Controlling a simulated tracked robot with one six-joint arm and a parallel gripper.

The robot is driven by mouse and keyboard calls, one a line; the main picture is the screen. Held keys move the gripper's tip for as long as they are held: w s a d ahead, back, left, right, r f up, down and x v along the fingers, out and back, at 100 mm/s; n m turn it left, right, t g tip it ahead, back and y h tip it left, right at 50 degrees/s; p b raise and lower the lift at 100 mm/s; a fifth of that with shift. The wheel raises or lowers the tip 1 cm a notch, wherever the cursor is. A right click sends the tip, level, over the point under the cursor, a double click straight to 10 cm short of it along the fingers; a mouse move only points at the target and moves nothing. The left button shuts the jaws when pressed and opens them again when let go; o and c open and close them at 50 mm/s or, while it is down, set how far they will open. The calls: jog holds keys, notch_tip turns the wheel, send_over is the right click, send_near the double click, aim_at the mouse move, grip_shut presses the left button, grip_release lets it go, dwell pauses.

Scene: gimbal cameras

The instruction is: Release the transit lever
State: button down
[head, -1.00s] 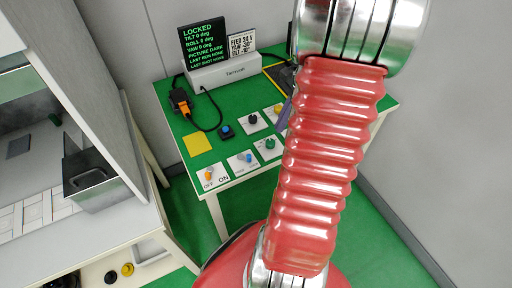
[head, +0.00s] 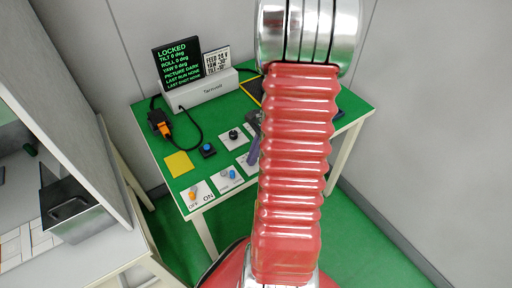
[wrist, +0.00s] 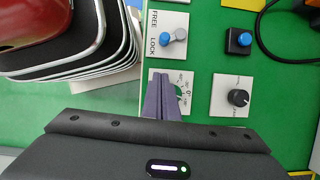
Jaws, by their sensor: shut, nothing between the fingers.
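The transit lever (wrist: 174,36) has a blue end and a grey end on a white plate marked FREE and LOCK. In the head view the lever (head: 229,174) is at the table's near edge, partly beside my arm. My gripper (wrist: 160,82) is shut and empty, its purple fingers over the green knob's plate beside the lever plate. They show apart from the lever in the picture; their height above the table is unclear. In the head view my gripper (head: 254,150) shows just left of my red arm. The display (head: 177,65) reads LOCKED.
A black knob (wrist: 238,97) and a blue button (wrist: 239,40) are close by. An orange OFF/ON switch (head: 194,193), a yellow square (head: 180,164), a white Tarmount box (head: 202,91) and a cabled orange connector (head: 163,126) share the green table.

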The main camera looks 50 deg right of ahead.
jog(key=a, duration=0.1)
jog(key=w+a+f, duration=0.1)
jog(key=a, duration=0.1)
jog(key=shift+f, duration=0.1)
jog(key=shift+w+a, duration=0.25)
jog(key=shift+a, duration=0.35)
